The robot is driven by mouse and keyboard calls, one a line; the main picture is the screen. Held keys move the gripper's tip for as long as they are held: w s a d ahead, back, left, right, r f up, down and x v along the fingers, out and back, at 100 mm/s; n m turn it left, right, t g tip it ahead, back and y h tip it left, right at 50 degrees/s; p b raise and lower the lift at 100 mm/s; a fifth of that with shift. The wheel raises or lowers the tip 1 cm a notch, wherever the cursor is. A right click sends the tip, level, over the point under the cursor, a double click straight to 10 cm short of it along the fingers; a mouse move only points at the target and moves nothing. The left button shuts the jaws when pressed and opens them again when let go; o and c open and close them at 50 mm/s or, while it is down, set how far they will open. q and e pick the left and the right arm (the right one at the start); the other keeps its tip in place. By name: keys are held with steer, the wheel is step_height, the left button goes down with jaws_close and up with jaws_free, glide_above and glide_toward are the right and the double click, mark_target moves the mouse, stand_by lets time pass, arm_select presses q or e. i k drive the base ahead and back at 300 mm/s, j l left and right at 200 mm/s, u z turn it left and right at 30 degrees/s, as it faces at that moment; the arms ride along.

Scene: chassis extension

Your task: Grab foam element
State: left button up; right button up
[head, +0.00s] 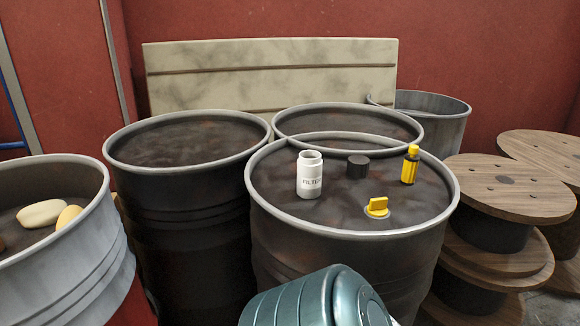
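No item is clearly marked as the foam element. A yellow cap with a raised grip (377,207) sits nearer the drum's front rim. Pale rounded pieces, one cream (41,214) and one yellowish (68,217), lie inside the grey open drum (75,262) at the left; I cannot tell their material. Neither of my grippers is in view.
Two more dark drums stand behind, one at left (190,140) and one at the back (345,121). A grey bin (440,115) is behind right. Wooden cable spools (510,190) stand at right. A long beige panel (270,75) leans along the red wall.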

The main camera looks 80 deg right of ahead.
mark_target(411, 161)
steer(key=l+z, duration=0.1)
steer(key=z, duration=3.2)
